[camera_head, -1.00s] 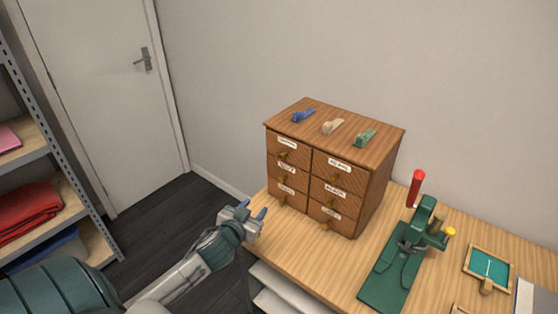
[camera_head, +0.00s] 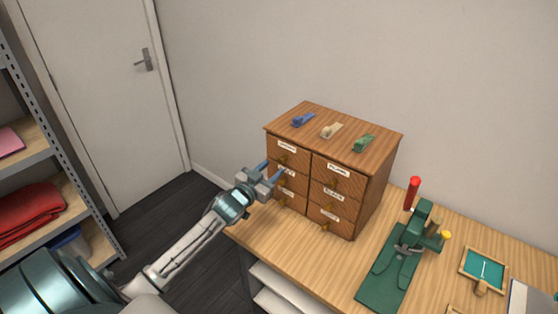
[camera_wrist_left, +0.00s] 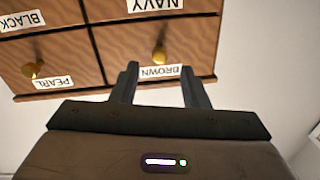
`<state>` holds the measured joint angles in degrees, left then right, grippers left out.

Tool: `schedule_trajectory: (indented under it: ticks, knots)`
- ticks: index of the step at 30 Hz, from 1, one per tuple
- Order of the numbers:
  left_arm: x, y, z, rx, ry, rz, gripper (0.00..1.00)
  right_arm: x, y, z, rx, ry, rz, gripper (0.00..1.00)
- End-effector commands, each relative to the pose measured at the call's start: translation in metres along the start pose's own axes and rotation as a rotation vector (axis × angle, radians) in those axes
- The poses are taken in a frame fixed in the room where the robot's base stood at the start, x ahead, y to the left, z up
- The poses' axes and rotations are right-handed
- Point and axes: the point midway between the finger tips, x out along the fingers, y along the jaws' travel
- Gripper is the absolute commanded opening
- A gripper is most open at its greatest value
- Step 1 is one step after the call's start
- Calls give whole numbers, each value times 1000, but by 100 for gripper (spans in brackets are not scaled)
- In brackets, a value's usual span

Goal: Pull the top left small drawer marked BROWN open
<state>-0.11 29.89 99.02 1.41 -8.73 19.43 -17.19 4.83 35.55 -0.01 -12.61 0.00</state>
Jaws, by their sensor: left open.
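The top left small drawer (camera_head: 297,161) is shut in the wooden cabinet (camera_head: 375,185). Its knob (camera_head: 283,159) sits below its label. The left wrist view shows things upside down, with the drawer front (camera_wrist_left: 122,48), its BROWN label (camera_wrist_left: 159,72) and the brass knob (camera_wrist_left: 159,55). My left gripper (camera_head: 271,172) is open and empty in front of the cabinet's left column. In the left wrist view its two fingers (camera_wrist_left: 162,84) point at the BROWN drawer, one on each side of the knob's line, with the knob beyond the tips. My right gripper is not in view.
Blue, cream and green clips (camera_head: 333,130) lie on the cabinet top. The NAVY drawer (camera_wrist_left: 200,25) is directly below BROWN. A green press (camera_head: 397,262) with a red handle stands right of the cabinet on the wooden table (camera_head: 300,253). A shelf rack stands far left.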

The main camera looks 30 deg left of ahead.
Motion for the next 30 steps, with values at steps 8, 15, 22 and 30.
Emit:
schedule_trajectory:
  ticks: [8, 15, 22, 30]
  knots:
    - [30, 0, 2, -3, 2, -1, 41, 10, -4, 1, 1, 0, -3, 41]
    - [47, 0, 1, 0, 0, 0, 41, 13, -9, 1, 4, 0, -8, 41]
    - [49, 0, 1, 2, 0, 1, 41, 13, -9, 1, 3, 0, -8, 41]
    - [49, 0, 1, 1, 0, 1, 10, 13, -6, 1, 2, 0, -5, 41]
